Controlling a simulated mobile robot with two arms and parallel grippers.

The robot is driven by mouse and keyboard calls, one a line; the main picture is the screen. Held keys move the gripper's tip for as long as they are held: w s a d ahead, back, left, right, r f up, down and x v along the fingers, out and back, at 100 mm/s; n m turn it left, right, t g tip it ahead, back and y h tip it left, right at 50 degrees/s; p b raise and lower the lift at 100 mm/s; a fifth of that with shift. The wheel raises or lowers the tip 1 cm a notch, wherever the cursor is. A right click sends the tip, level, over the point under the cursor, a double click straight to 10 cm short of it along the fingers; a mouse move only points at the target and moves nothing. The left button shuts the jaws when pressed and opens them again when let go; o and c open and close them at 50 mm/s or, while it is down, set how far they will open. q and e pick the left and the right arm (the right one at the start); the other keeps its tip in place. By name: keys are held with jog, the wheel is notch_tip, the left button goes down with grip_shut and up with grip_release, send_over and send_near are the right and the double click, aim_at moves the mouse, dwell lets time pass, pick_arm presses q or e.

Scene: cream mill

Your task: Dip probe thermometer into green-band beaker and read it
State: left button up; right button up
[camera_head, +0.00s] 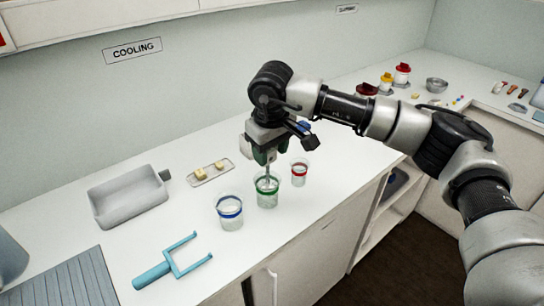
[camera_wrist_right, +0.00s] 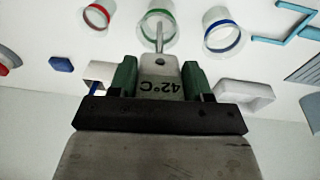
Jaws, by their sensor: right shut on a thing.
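My right gripper (camera_head: 264,153) is shut on the probe thermometer (camera_wrist_right: 161,86), between its green fingers. The display reads 42°C, upside down in the wrist view. The thin metal probe points down through the mouth of the green-band beaker (camera_head: 267,198) and its tip appears to be inside. The beaker stands upright on the white counter and also shows in the wrist view (camera_wrist_right: 145,38). The blue-band beaker (camera_head: 230,219) stands to its left and the red-band beaker (camera_head: 299,177) to its right. My left gripper is out of view.
A small tray with yellowish blocks (camera_head: 211,176) lies behind the beakers. A grey bin (camera_head: 128,200) is at the left. A light-blue fork-shaped tool (camera_head: 170,268) lies near the front edge. Red- and yellow-topped containers and a metal bowl (camera_head: 436,85) stand at the back right.

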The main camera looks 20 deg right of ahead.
jog(key=shift+r+p, duration=2.1)
jog(key=shift+r, duration=1.9)
jog(key=shift+f+m, duration=0.1)
jog(key=shift+m, duration=0.2)
jog(key=m, duration=0.2)
jog(key=shift+m+b, duration=0.4)
jog(key=m+h, duration=0.1)
jog(key=m, duration=0.3)
jog(key=shift+g, duration=0.3)
